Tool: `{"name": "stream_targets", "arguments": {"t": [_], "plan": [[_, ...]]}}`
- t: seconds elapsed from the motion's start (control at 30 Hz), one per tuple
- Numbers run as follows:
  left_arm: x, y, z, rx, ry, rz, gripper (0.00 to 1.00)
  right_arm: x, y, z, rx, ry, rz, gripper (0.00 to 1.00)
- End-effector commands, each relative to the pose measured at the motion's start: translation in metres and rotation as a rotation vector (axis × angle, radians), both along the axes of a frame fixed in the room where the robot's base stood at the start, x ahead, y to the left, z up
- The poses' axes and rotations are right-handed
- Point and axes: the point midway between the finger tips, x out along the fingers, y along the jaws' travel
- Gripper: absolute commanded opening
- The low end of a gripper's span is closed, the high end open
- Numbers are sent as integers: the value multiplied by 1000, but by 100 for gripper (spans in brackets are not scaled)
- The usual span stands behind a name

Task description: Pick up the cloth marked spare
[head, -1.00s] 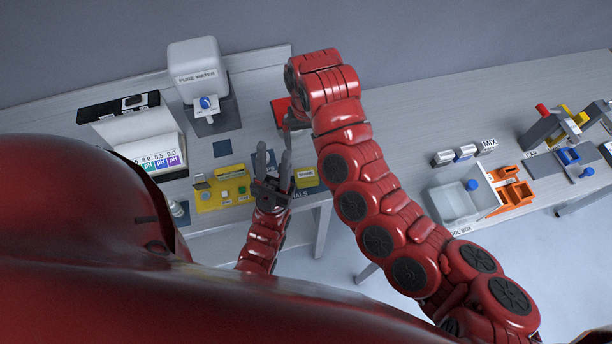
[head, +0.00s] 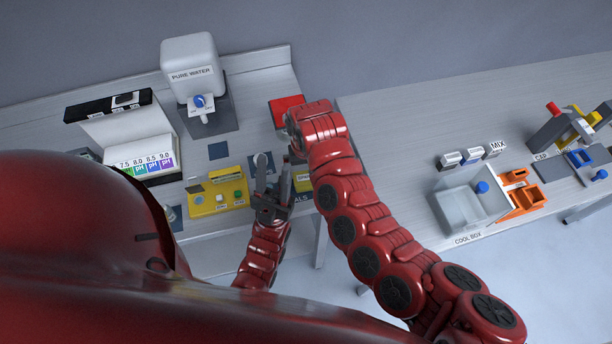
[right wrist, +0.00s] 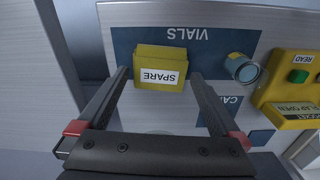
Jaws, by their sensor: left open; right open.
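The yellow cloth marked SPARE (right wrist: 160,66) lies on the dark blue VIALS mat (right wrist: 122,42) in the right wrist view. In the head view the cloth (head: 302,182) is partly hidden by my right arm. My right gripper (right wrist: 159,76) is open, with its two fingers either side of the cloth's near part in the picture; whether they are at its height I cannot tell. Its fingers are hidden in the head view. My left gripper (head: 272,180) is open and appears empty, to the left of the cloth in the head view.
A yellow meter panel (head: 217,198) stands left of the mat, and a round-topped vial (right wrist: 242,68) is beside the cloth. The cool box (head: 465,212) is at right.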

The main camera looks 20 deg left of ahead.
Motion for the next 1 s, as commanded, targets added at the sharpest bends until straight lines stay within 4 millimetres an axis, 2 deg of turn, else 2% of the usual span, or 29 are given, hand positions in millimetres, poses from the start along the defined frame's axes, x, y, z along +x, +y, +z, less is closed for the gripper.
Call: {"name": "stream_targets", "arguments": {"t": [0.03, 0.2, 0.4, 0.77, 1.0], "plan": [[0, 0, 7, 0, 0, 0, 41, 0, -1, -4, -5, 2, 0, 100], [0, 0, 9, 0, 0, 0, 41, -1, -1, -19, -2, 2, 0, 100], [0, 0, 8, 0, 0, 0, 41, 0, 0, -20, 0, 1, -1, 100], [0, 0, 8, 0, 0, 0, 41, 0, -1, -20, 0, 0, -2, 35], [0, 0, 8, 0, 0, 0, 41, 0, -1, -20, 0, 0, -2, 34]]}}
